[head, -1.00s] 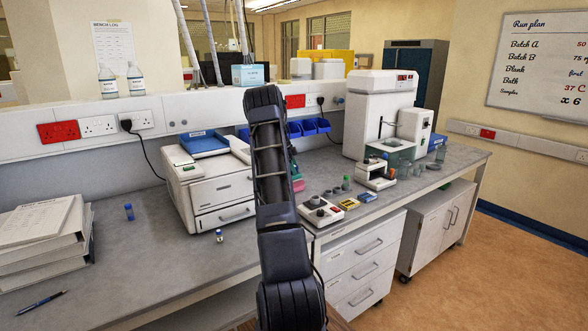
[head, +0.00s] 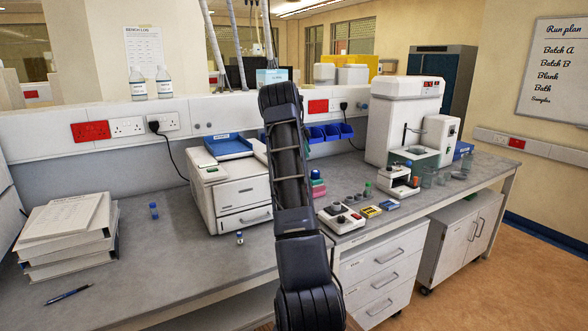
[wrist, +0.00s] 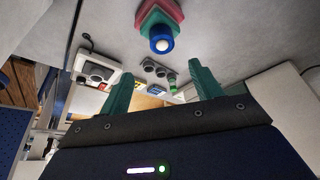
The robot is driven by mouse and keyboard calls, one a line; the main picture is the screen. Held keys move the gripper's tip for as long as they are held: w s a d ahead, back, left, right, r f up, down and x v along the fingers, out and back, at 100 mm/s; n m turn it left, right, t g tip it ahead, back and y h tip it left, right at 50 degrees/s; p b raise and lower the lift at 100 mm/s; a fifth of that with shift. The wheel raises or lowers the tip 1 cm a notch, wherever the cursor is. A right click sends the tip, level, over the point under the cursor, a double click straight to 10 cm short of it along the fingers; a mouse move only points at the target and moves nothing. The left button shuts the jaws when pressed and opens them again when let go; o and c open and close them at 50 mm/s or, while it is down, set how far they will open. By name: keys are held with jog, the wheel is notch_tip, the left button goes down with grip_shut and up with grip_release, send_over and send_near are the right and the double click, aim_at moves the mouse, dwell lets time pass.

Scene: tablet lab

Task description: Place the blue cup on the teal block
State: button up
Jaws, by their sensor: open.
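In the wrist view a blue cup (wrist: 161,40) with a pale middle shows near the top. It overlaps the teal block (wrist: 150,22) and appears to stand on it, with a pink-red block (wrist: 171,8) beneath the teal one. My gripper (wrist: 160,75) is open and empty, its two teal fingers apart from the cup.
A white printer-like box (head: 235,200) stands left of my arm. A control box with knobs (head: 341,217) and a white instrument (head: 400,120) stand to the right.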

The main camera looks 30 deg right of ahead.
jog(key=s+a+r+n+t+y, duration=0.1)
jog(key=s+a+r+n, duration=0.35)
jog(key=s+a, duration=0.35)
jog(key=s+a+r+n+t, duration=0.2)
jog(key=s+a+r+n, duration=0.3)
jog(key=a, duration=0.5)
jog(key=s+a+r+n+t+y, duration=0.1)
jog(key=s+a+r+n, duration=0.2)
jog(key=s+a+r, duration=0.5)
jog(key=s+a+f+n+t, duration=0.1)
jog(key=s+a+f+n, duration=0.2)
jog(key=s+a, duration=0.3)
jog(key=s+a+f+n+t+y, duration=0.1)
jog(key=s+a+f+n, duration=0.2)
jog(key=s, duration=0.9)
jog(key=s+a+f+n+t, duration=0.1)
jog(key=s+a+f+n, duration=0.2)
jog(key=s+a+n, duration=0.4)
jog(key=s+a, duration=0.2)
jog(key=a, duration=0.1)
jog(key=shift+s+f, duration=0.15)
jog(key=shift+s, duration=0.2)
